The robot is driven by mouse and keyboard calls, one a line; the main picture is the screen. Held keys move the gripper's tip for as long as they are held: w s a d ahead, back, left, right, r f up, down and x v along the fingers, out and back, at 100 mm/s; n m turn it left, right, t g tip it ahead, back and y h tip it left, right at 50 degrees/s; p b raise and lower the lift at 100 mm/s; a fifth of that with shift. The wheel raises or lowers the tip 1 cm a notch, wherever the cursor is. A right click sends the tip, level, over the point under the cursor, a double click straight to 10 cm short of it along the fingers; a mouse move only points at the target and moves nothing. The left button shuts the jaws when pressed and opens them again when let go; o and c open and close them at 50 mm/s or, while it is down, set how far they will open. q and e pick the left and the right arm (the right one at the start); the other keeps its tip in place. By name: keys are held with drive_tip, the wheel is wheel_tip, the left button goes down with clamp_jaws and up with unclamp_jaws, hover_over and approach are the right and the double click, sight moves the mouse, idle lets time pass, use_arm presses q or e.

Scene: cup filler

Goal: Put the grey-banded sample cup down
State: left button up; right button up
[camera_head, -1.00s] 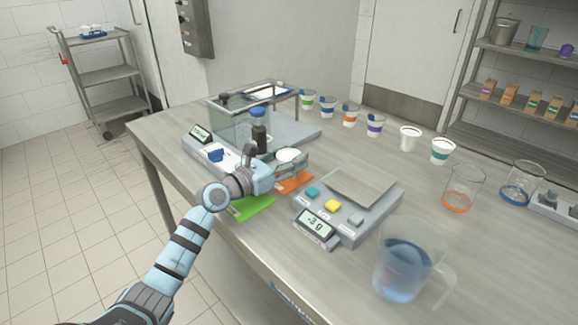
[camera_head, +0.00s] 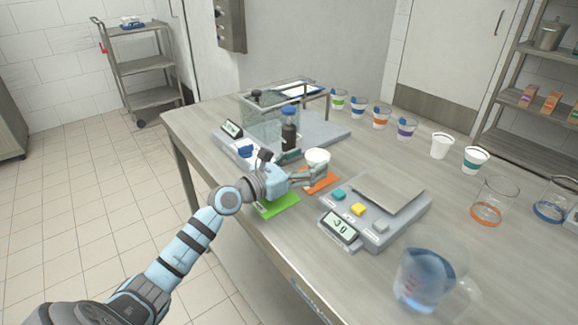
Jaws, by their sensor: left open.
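My right gripper is not in view.
A green mat (camera_head: 279,206) lies in front. A balance with a glass shield (camera_head: 262,128) and a dark blue-capped bottle (camera_head: 290,130) stand behind. A scale (camera_head: 385,195) and a jug of blue liquid (camera_head: 425,275) are right. Several cups line the back.

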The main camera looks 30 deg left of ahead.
use_arm(q)
drive_tip(key=v, duration=0.7)
drive_tip(key=shift+s+a, duration=0.1)
drive_tip(key=shift+s, duration=0.5)
drive_tip(key=shift+a, duration=0.1)
